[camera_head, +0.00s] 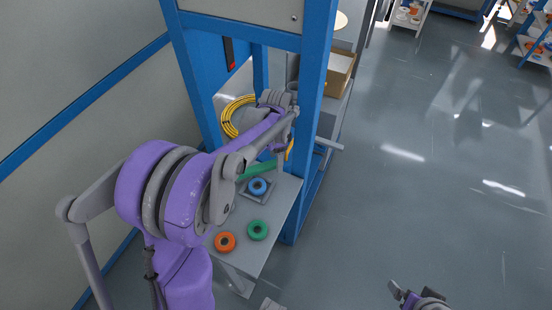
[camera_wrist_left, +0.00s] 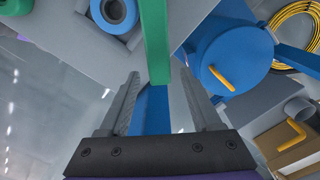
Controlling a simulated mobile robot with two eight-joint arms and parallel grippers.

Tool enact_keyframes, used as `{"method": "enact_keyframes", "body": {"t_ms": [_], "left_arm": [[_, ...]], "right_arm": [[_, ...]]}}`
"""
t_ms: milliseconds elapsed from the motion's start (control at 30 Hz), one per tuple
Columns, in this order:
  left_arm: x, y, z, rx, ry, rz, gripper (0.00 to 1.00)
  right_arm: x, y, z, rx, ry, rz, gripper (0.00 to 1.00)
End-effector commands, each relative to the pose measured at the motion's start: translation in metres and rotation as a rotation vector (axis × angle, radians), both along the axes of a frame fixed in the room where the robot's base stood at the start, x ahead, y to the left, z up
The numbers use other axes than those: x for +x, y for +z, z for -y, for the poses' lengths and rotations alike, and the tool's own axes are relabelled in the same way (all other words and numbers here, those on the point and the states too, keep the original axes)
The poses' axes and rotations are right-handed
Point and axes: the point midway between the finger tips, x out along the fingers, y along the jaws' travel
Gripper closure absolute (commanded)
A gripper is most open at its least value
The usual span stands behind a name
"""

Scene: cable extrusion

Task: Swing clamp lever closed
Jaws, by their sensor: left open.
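A green bar (camera_head: 258,169), which looks like the clamp lever, lies above the grey table beside the blue frame. In the left wrist view the green bar (camera_wrist_left: 155,45) comes in from the top, and its end shows between my fingers. My left gripper (camera_wrist_left: 159,75) is open, with one finger on each side of the bar in the picture. I cannot tell whether the bar is fully between them or whether they touch it. In the head view my left gripper (camera_head: 281,160) points down at the bar's right end, partly hidden by my wrist. My right gripper (camera_head: 403,295) is cut off at the bottom edge.
Blue (camera_head: 257,186), green (camera_head: 258,230) and orange (camera_head: 225,242) rings lie on the grey table (camera_head: 244,260). A blue frame post (camera_head: 312,120) stands close to my left arm. A yellow cable coil (camera_head: 230,112) is behind it. Open floor lies right.

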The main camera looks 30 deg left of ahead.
Motion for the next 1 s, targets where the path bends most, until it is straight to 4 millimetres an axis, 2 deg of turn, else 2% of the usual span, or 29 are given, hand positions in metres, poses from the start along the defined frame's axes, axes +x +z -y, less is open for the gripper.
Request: {"method": "enact_keyframes", "body": {"t_ms": [300, 500, 667, 900, 1000], "left_arm": [[0.000, 0.062, 0.000, 0.000, 0.000, 0.000, 0.35], [0.000, 0.092, 0.000, 0.000, 0.000, 0.000, 0.35], [0.000, 0.101, 0.000, 0.000, 0.000, 0.000, 0.35], [0.000, 0.102, 0.000, 0.000, 0.000, 0.000, 0.35], [-0.001, 0.102, 0.001, 0.000, 0.002, 0.001, 0.35]], "right_arm": [[0.001, 0.006, 0.000, 0.000, 0.000, 0.003, 0.03], [0.002, 0.008, 0.000, 0.000, 0.000, 0.004, 0.03], [0.002, 0.008, 0.000, 0.000, 0.000, 0.004, 0.03], [0.002, 0.008, 0.000, 0.000, 0.000, 0.004, 0.03], [0.002, 0.008, 0.000, 0.000, 0.000, 0.004, 0.19]]}}
